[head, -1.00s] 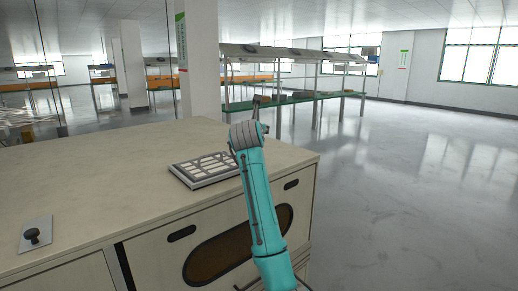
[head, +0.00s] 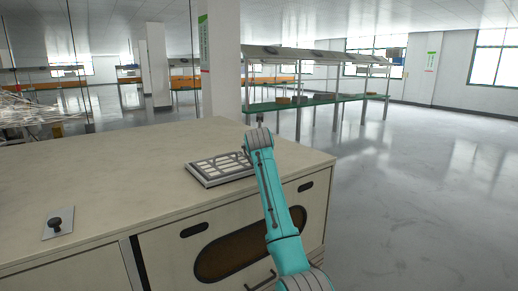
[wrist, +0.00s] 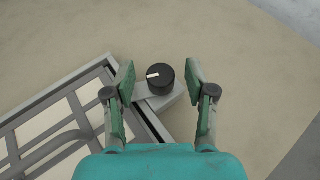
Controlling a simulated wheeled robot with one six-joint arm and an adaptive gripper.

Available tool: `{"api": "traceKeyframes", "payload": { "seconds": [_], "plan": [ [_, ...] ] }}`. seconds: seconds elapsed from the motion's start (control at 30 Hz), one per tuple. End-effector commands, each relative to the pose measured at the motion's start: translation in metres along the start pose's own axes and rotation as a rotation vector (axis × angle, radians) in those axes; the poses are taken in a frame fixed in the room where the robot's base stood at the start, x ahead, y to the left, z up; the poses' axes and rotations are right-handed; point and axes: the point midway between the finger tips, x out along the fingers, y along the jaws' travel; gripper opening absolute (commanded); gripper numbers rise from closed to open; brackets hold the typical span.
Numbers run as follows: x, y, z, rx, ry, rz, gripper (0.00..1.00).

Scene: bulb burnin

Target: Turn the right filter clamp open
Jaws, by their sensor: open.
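The right filter clamp shows in the wrist view as a round black knob (wrist: 160,78) with a white mark pointing left. It sits on a small grey block at the corner of the filter frame (wrist: 72,84). My gripper (wrist: 158,84) is open, with its two green-padded fingers on either side of the knob and a gap visible at each side. In the head view the filter frame (head: 221,169) lies on the cabinet top. There my arm hides the clamp and the gripper fingers.
The beige cabinet top (head: 120,165) is mostly clear. Another black knob on a plate (head: 56,223) is at its front left. The cabinet front has an oval dark panel (head: 245,250). Open floor (head: 430,180) lies to the right, with shelving (head: 320,100) behind.

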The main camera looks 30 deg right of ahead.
Motion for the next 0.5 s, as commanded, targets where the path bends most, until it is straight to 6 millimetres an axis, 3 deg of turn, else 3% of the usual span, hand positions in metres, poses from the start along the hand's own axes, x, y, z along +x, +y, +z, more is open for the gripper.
{"api": "traceKeyframes", "payload": {
  "seconds": [0.2, 0.5],
  "plan": [
    [0.0117, -0.0004, 0.0000, 0.000, 0.000, 0.000, 0.55],
    [0.0127, -0.0005, 0.0000, 0.000, 0.000, 0.000, 0.53]
  ]
}}
